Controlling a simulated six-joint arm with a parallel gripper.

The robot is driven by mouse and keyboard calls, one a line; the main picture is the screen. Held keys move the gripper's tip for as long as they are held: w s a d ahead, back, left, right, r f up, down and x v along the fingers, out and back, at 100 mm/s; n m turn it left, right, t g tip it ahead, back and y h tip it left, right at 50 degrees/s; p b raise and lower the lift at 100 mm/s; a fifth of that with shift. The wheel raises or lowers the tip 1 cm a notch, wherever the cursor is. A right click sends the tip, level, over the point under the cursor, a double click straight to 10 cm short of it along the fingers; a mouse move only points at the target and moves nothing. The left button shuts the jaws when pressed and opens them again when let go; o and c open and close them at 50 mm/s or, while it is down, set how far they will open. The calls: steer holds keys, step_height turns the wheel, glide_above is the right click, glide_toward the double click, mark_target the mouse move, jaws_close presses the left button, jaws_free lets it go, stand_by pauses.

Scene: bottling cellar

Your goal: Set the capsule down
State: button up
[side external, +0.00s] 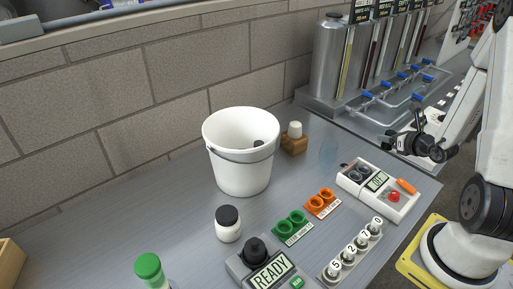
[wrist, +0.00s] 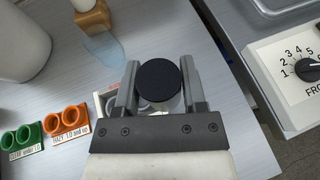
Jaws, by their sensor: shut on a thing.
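My gripper (wrist: 160,72) is shut on the capsule (wrist: 159,82), whose round black top shows between the two fingers in the wrist view. Its pale lower part is mostly hidden. In the side view, my gripper (side external: 412,146) is at the right, beyond the white meter (side external: 380,192) with a small display and red button; the capsule cannot be made out clearly there. In the wrist view, the meter is partly hidden behind the fingers. The green double-ring holder (side external: 291,227) and the orange double-ring holder (side external: 322,203) look empty on the bench.
A black-lidded jar (side external: 228,229), a green-capped bottle (side external: 149,268), a READY device (side external: 262,262) and numbered capsules (side external: 351,250) are in front. A white dial box (wrist: 290,62) is right.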

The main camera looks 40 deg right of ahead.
steer(key=w+a+n+y, duration=0.2)
steer(key=a+n+y, duration=0.25)
steer(key=a, duration=0.65)
steer(key=w+a+n+y, duration=0.2)
steer(key=a+n+y, duration=0.25)
steer(key=a, duration=0.65)
steer(key=shift+m, duration=0.6)
steer(key=shift+w+d+f, duration=0.35)
steer(key=shift+w+f, duration=1.15)
steer(key=shift+w, duration=0.6)
steer(key=shift+w+d+f, duration=0.3)
steer(key=shift+w+f, duration=1.25)
steer(key=shift+w, duration=0.6)
steer(key=shift+w+d+f, duration=0.35)
steer(key=shift+w+f, duration=1.15)
steer(key=shift+w, duration=0.6)
steer(key=shift+w+f, duration=0.25)
steer(key=shift+f, duration=1.6)
